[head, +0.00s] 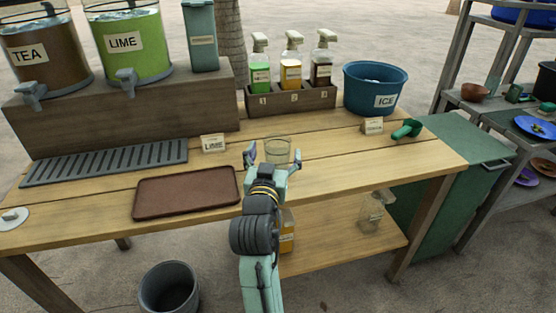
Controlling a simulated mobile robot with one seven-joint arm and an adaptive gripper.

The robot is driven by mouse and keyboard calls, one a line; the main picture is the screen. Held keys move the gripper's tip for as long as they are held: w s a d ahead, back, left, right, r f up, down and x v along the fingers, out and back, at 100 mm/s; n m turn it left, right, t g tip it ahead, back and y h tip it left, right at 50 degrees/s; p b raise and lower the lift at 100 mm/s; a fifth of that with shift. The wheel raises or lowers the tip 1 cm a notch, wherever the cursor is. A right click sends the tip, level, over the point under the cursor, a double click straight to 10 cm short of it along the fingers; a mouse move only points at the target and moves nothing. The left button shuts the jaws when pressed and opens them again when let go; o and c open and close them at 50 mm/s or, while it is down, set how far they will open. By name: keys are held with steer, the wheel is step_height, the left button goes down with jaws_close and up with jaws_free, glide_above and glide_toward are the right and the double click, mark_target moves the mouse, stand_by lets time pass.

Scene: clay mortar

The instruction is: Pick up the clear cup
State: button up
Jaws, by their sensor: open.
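The clear cup (278,149) stands upright on the wooden table, just right of the lime label card. My gripper (270,160) is open, with one finger on the left side of the cup and the other at its right front. The cup shows between and beyond the fingers. Its lower part is partly hidden by my gripper, and I cannot tell whether the fingers touch it.
A brown tray (186,193) lies left of my arm, with a grey drip grate (105,162) behind it. The lime card (213,143) stands close left. Behind are a bottle rack (291,100) and blue ice bucket (375,88); a green-handled scoop (407,129) lies right.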

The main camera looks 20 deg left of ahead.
mark_target(279, 136)
steer(key=w, duration=0.2)
steer(key=w+a+p, duration=0.1)
steer(key=w, duration=0.3)
steer(key=shift+w+a+f+p, duration=0.15)
steer(key=shift+f+p, duration=0.2)
steer(key=shift+p, duration=0.05)
steer(key=c, duration=1.2)
steer(key=shift+r, duration=0.1)
